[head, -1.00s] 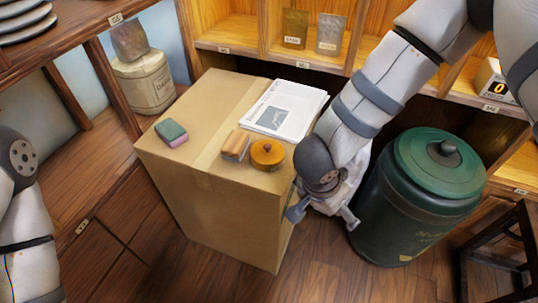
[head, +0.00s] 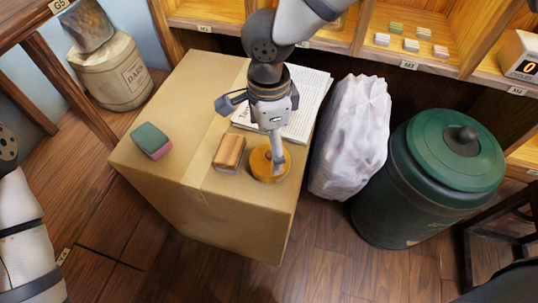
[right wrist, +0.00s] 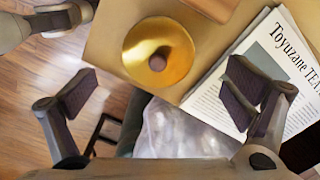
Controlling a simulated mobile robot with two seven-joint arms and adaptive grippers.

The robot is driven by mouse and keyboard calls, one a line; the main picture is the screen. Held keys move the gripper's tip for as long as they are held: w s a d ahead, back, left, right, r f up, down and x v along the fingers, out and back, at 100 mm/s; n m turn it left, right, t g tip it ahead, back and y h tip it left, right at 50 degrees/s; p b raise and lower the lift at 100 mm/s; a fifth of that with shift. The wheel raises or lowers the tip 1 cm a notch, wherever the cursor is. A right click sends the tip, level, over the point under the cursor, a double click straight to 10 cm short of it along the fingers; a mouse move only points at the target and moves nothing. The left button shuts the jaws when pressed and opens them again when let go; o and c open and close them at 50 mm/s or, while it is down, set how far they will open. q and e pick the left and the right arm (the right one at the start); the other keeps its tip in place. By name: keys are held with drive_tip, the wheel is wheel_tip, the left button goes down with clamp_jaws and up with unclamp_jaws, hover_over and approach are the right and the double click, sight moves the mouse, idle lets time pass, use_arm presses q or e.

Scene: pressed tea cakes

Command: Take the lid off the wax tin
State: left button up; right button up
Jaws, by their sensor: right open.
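The wax tin (head: 263,168) is a round golden tin standing on the cardboard box near its front right edge. Its lid (right wrist: 180,50) has a dark round knob (right wrist: 157,58) in the middle, seen from above in the right wrist view. My right gripper (head: 252,132) is open and empty, over the box with its fingers spread. One finger overlaps the tin in the head view; I cannot tell whether it touches. In the right wrist view the tin lies ahead of the gap between the fingertips. My left gripper is out of view; only part of that arm shows.
On the cardboard box (head: 190,110) are a wooden-looking block (head: 229,152), a green and pink sponge (head: 151,141) and newspapers (head: 305,115). A white bag (head: 352,135) and a green lidded bin (head: 430,190) stand to the right. Shelves line the back.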

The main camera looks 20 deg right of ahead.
sight(270, 154)
wheel_tip(270, 154, down, 4)
drive_tip(key=shift+s+d, duration=0.1)
drive_tip(key=shift+s, duration=0.05)
drive_tip(key=shift+r, duration=0.1)
drive_tip(key=c, duration=1.8)
clamp_jaws()
